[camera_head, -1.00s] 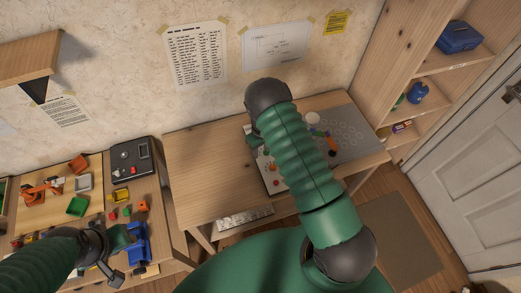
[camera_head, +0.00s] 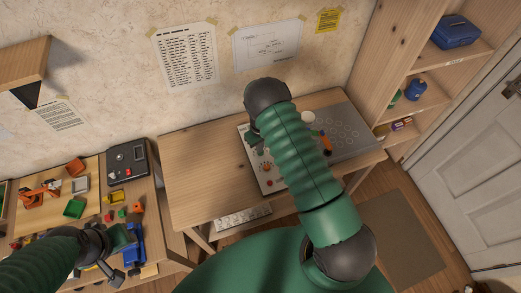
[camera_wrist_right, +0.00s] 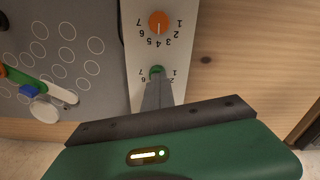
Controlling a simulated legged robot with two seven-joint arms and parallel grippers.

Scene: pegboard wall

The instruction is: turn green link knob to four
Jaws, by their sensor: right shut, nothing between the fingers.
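The green knob (camera_wrist_right: 157,72) sits on a white panel (camera_wrist_right: 190,67) with numbers printed around it. In the right wrist view my right gripper (camera_wrist_right: 158,86) is shut and empty. Its fingertips are right at the knob and cover its lower part, so its pointer and several numbers are hidden. I cannot tell whether they touch. In the head view the white panel (camera_head: 269,184) lies partly behind my right arm, and the green knob cannot be made out. My left gripper (camera_head: 118,257) is over the left bench; its fingers are unclear.
An orange knob (camera_wrist_right: 160,21) with its own numbers is beside the green one. A grey board (camera_wrist_right: 88,70) with white circles carries coloured pieces. The wooden table (camera_head: 196,170) is clear on its left. The left bench holds small blocks and a black box (camera_head: 126,158).

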